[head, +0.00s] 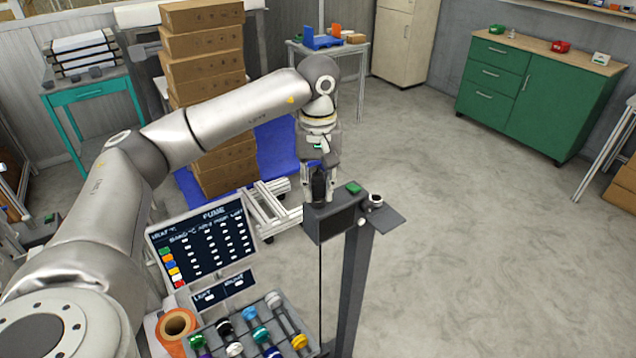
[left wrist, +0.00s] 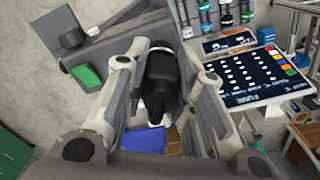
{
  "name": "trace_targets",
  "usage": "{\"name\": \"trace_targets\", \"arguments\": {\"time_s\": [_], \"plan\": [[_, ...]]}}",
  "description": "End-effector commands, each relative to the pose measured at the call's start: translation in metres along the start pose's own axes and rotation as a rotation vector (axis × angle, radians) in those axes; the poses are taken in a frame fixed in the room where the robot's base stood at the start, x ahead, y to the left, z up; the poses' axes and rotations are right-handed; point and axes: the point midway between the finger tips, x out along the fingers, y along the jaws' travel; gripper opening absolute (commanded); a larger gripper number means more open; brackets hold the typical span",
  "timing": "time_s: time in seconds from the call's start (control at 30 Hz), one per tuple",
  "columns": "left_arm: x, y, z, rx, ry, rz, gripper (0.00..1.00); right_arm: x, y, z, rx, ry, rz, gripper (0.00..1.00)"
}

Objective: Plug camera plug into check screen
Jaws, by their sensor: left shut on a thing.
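The check screen (head: 334,224) is a dark box on a grey stand, with a green patch (head: 354,187) on its top. My left gripper (head: 318,192) points down at the left part of the box's top. It is shut on the black camera plug (head: 318,184). In the left wrist view the plug (left wrist: 165,82) sits between both fingers of the gripper (left wrist: 163,50), and the green patch (left wrist: 88,77) lies beside them. The plug's lower end is close to the box top. I cannot tell whether it is seated. My right gripper is not in view.
A side shelf (head: 386,219) on the stand carries a small white-topped black part (head: 376,201). A chart board (head: 204,244) and a tray (head: 240,345) of colored reels stand at the front left. A thin dark line hangs below the screen. The floor to the right is clear.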

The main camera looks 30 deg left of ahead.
Motion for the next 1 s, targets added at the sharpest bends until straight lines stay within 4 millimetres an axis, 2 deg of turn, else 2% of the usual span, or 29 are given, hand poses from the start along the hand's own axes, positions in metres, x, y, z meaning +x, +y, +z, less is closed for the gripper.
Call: {"name": "trace_targets", "arguments": {"time_s": [0.23, 0.27, 0.43, 0.8, 0.87, 1.0], "plan": [[0.004, 0.0, 0.001, 0.001, -0.005, -0.005, 0.0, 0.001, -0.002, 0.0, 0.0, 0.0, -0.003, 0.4], [0.004, 0.0, 0.001, 0.001, -0.005, -0.005, 0.27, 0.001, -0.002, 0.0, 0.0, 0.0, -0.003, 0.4], [0.004, 0.0, 0.001, 0.001, -0.004, -0.004, 0.49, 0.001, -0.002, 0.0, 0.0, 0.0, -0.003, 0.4], [0.0, 0.0, 0.0, 0.0, -0.002, -0.002, 0.49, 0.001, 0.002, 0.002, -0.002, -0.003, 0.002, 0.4], [-0.005, 0.0, 0.0, 0.0, -0.001, -0.001, 0.49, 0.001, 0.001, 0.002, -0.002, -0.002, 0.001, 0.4], [-0.028, 0.001, 0.0, 0.001, 0.0, 0.002, 0.49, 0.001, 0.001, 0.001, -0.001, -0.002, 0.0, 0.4]]}}
